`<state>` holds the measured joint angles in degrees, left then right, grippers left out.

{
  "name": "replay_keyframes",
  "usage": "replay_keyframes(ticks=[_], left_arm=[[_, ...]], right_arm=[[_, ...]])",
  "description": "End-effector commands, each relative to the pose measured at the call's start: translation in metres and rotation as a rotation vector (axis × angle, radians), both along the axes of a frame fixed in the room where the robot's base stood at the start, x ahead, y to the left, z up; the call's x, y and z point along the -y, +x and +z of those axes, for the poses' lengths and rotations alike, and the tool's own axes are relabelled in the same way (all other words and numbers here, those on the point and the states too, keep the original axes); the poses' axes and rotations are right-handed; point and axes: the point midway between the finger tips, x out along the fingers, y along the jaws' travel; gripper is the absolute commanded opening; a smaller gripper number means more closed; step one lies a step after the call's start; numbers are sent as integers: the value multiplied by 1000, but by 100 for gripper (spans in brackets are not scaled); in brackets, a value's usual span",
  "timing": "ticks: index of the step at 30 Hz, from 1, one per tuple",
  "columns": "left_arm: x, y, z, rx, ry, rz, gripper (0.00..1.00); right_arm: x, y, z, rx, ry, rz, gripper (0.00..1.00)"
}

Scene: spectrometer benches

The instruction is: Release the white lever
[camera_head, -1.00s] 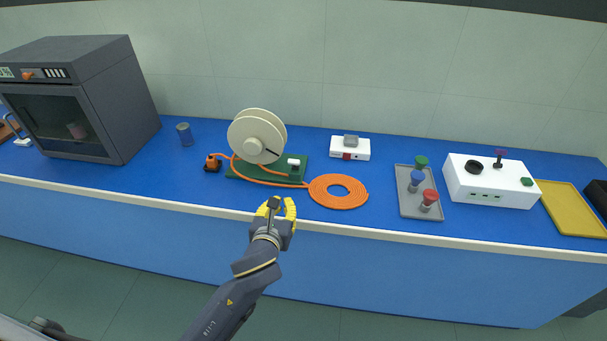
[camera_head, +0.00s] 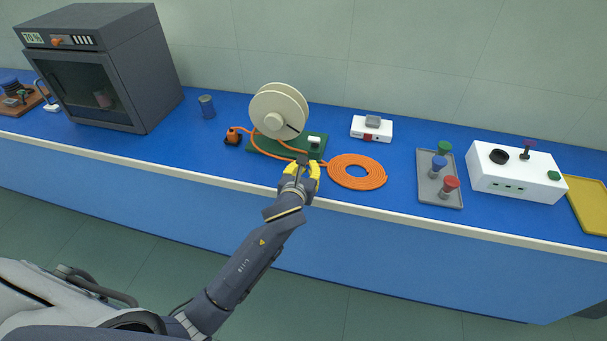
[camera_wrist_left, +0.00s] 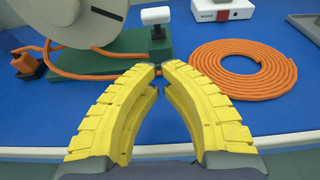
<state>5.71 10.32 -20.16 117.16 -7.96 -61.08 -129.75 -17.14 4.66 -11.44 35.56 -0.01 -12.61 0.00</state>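The white lever (camera_head: 314,139) is a small white block on a dark post. It stands at the right end of a green base (camera_head: 262,142) that carries a big cream reel (camera_head: 272,118). In the left wrist view the lever (camera_wrist_left: 156,16) is at top centre, beyond my fingers. My left gripper (camera_head: 303,164) is above the bench's front edge, in front of the base and short of the lever. My right gripper is not in view.
Orange cable runs from an orange plug (camera_head: 233,136) past the reel to a flat coil (camera_head: 357,172) right of my gripper. A white box (camera_head: 371,129) stands behind the coil. A grey tray (camera_head: 440,192) with coloured-top pieces and a white device (camera_head: 515,175) are further right.

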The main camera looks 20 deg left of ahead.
Motion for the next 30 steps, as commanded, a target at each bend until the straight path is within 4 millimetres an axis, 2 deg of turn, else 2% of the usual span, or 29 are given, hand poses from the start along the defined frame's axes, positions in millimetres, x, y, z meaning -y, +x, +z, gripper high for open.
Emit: replay_keyframes(ticks=[4,12,18,30], left_arm=[[-2,23,-6,0,-2,1,0],[-4,47,10,1,-1,1,0],[-4,54,14,0,-1,1,0],[-4,55,15,0,0,0,0]], right_arm=[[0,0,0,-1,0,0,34],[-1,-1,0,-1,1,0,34],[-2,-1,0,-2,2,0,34],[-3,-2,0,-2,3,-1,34]])
